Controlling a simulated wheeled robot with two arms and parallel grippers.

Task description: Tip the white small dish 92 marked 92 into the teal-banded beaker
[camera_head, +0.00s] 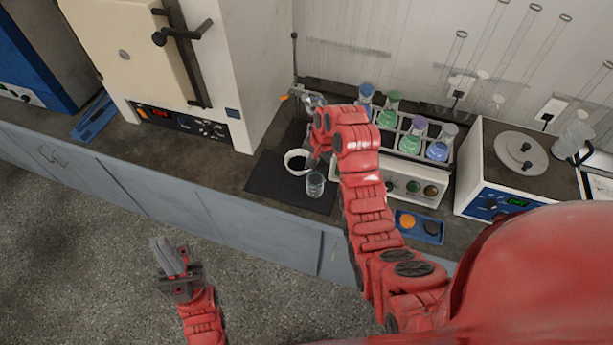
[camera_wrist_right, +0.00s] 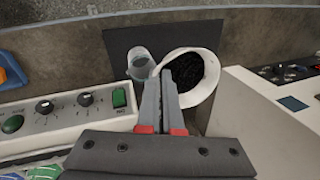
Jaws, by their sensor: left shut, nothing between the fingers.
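The white small dish (camera_head: 289,154) holds dark black material, and no marking can be read on it. It also shows in the right wrist view (camera_wrist_right: 207,97), large and close, beside and partly behind my right fingers. My right gripper (camera_wrist_right: 162,76) is shut on its rim; in the head view (camera_head: 314,162) its fingers are partly hidden by the arm. The clear beaker (camera_head: 315,186) stands on the dark mat beside the dish, nearer the counter's front edge; it also shows in the right wrist view (camera_wrist_right: 140,64). Its band is hard to make out. My left gripper (camera_head: 163,243) is shut and empty, over the floor.
A dark mat (camera_head: 263,180) lies under the beaker. A rack with several coloured flasks (camera_head: 411,139) stands behind my right arm, above a white device with knobs (camera_head: 405,187). A furnace (camera_head: 133,50) stands left, a hotplate (camera_head: 475,170) right. A blue tray (camera_head: 431,229) lies near the front edge.

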